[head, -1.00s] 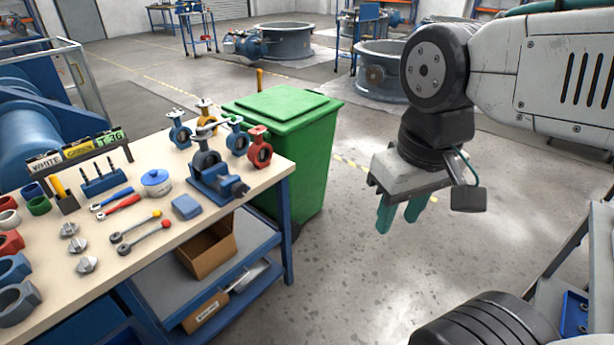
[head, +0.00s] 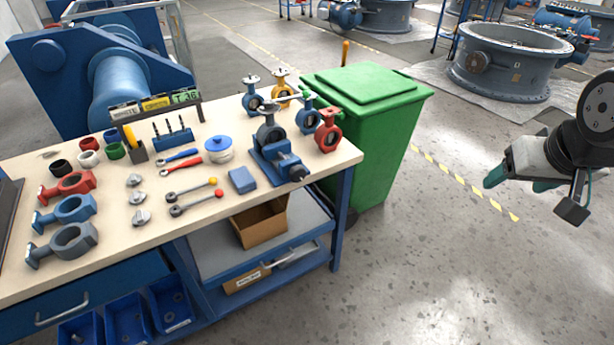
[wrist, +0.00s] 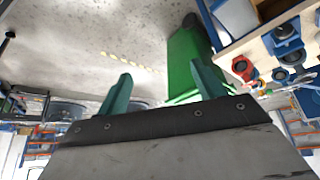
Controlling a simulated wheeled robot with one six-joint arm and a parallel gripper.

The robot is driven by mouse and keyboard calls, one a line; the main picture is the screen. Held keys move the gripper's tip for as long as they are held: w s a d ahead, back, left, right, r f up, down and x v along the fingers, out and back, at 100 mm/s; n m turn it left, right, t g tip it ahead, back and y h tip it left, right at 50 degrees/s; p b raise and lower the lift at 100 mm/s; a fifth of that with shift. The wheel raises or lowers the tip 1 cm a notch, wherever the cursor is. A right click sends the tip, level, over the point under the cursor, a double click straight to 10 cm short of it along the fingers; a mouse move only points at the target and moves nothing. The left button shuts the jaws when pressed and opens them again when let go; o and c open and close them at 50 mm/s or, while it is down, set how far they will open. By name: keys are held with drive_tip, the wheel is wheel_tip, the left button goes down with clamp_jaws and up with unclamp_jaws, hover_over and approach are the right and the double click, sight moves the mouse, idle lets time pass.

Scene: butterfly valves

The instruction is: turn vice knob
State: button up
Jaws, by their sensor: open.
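A blue vice (head: 276,160) stands near the right end of the workbench in the head view, with a grey valve body (head: 270,133) upright at it. My gripper (head: 514,182) is at the right edge of the head view, over open floor, well to the right of the vice and bench. Its teal fingers are apart and empty. In the wrist view, my gripper (wrist: 162,90) has its two fingers spread with nothing between them.
The workbench (head: 330,158) holds red, blue and yellow valves, wrenches, a blue-lidded pot (head: 219,149) and a blue block (head: 242,180). A green bin (head: 380,130) stands beyond the bench's right end, between bench and gripper.

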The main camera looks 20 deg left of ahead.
sight(299, 177)
drive_tip(key=w+a+f+n+t+y, duration=0.2)
drive_tip(key=w+a+f, duration=0.3)
drive_tip(key=w+a, duration=0.35)
drive_tip(key=w+a+f+n+t+y, duration=0.1)
drive_tip(key=w+a+f+t+y, duration=0.1)
drive_tip(key=w+a+f, duration=0.6)
drive_tip(key=s+a+f+n+t+y, duration=0.1)
drive_tip(key=s+a+f+y, duration=0.2)
drive_tip(key=a, duration=0.4)
drive_tip(key=s+a+f+n+y, duration=0.1)
drive_tip(key=a+f+y, duration=0.2)
drive_tip(key=a+f, duration=0.3)
drive_tip(key=s+a+f+n+t+y, duration=0.1)
drive_tip(key=s+a+f+y, duration=0.15)
drive_tip(key=a, duration=0.65)
drive_tip(key=shift+y, duration=0.35)
drive_tip(key=x, duration=0.7)
drive_tip(key=shift+w, duration=0.4)
drive_tip(key=c, duration=1)
